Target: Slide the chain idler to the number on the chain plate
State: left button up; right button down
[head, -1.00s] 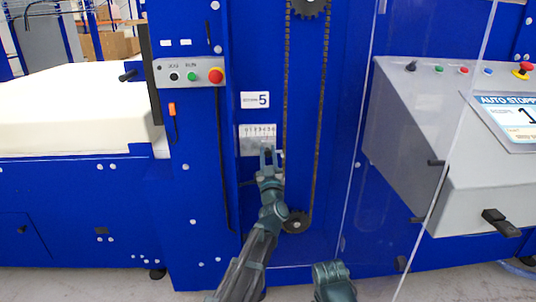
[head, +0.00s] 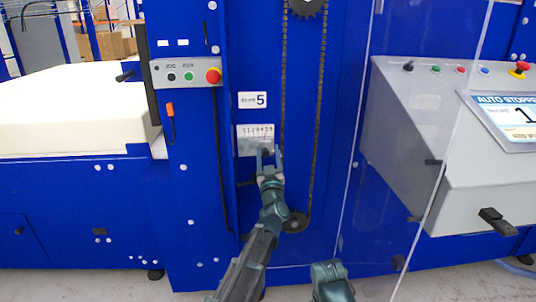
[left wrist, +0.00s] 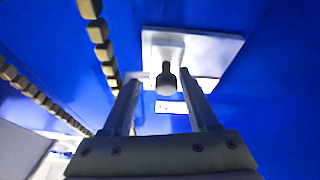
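The pale chain plate (head: 247,131) with a small row of numbers is on the blue machine column, left of the chain. The numbers are too small to read surely. The plate also shows in the left wrist view (left wrist: 222,55). The idler's small grey knob (left wrist: 167,84) stands out in front of the plate. My left gripper (head: 269,151) is at the plate's lower edge. In the left wrist view its fingers (left wrist: 161,82) are apart, one on each side of the knob, with gaps visible.
The chain (head: 284,80) runs vertically between an upper sprocket (head: 305,6) and a lower sprocket (head: 295,222), close right of my left gripper. A sign marked 5 (head: 252,100) is above the plate. A clear panel (head: 395,170) stands to the right.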

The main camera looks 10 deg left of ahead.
pick_arm(q)
jog(key=shift+f, duration=0.1)
jog(key=b+v, duration=0.5)
jog(key=v, duration=0.8)
jog(key=shift+s, duration=0.35)
jog(key=shift+d+f, duration=0.1)
jog(key=shift+d, duration=0.05)
